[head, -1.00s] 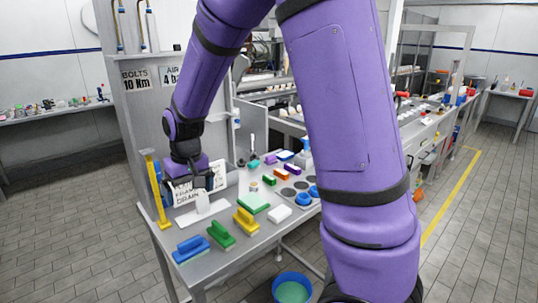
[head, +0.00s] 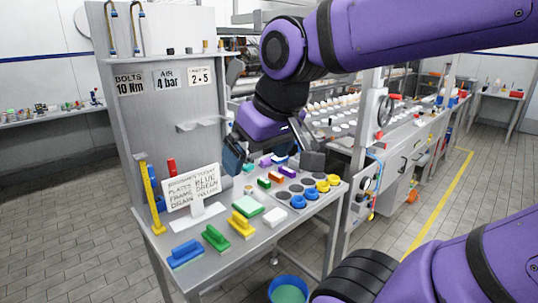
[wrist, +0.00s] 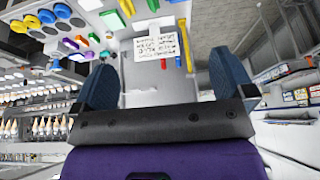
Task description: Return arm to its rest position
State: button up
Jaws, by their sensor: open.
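My gripper (head: 272,156) is open and empty, raised above the back part of the metal workbench (head: 240,254) in the head view. Its two dark fingers are spread apart. In the wrist view the gripper (wrist: 165,82) shows with nothing between its fingers, and the bench is beyond them, seen at a tilted angle. My purple arm runs from the gripper up and to the right across the top of the head view. The gripper hides part of the bench's back edge.
On the bench stand a written sign (head: 193,186), a yellow post (head: 152,196), blue (head: 186,253), green (head: 215,238) and yellow (head: 241,224) handled blocks, and a tray with blue and yellow rings (head: 298,201). A blue bucket (head: 288,290) is on the floor. A grey panel (head: 170,110) rises behind.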

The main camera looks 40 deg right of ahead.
jog(key=shift+s+d+r, duration=0.1)
jog(key=shift+s+d, duration=0.05)
jog(key=shift+s, duration=1.05)
dwell(0.5)
